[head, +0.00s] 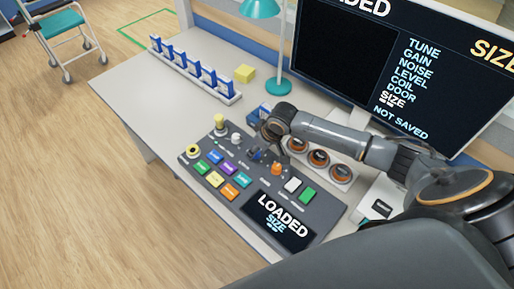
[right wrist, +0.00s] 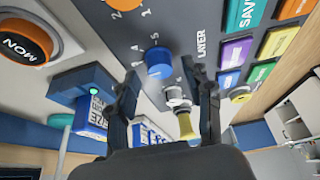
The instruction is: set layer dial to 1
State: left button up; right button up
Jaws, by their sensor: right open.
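The layer dial is a blue round knob (right wrist: 158,64) on the grey console, with the word LAYER printed beside it in the right wrist view. Numbers such as 4 and 5 stand near it, but I cannot tell which one it points to. In the head view the dial (head: 256,155) is small and partly covered by my right gripper (head: 262,142). In the wrist view my right gripper (right wrist: 165,86) is open and empty, with the blue dial beyond and between its fingertips. My left gripper is not in view.
The control console (head: 200,208) carries coloured buttons, a yellow knob (head: 219,122), a white knob (head: 236,138) and an orange knob (head: 277,169) close by. Its screen (head: 283,220) reads LOADED and SIZE. Round orange buttons (head: 318,158) and a monitor (head: 360,70) stand behind.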

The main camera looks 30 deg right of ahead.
jog(key=shift+w+a+f, duration=0.1)
jog(key=shift+w+f, duration=0.05)
jog(key=shift+f, duration=0.4)
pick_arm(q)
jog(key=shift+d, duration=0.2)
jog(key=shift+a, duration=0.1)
pick_arm(e)
grip_shut()
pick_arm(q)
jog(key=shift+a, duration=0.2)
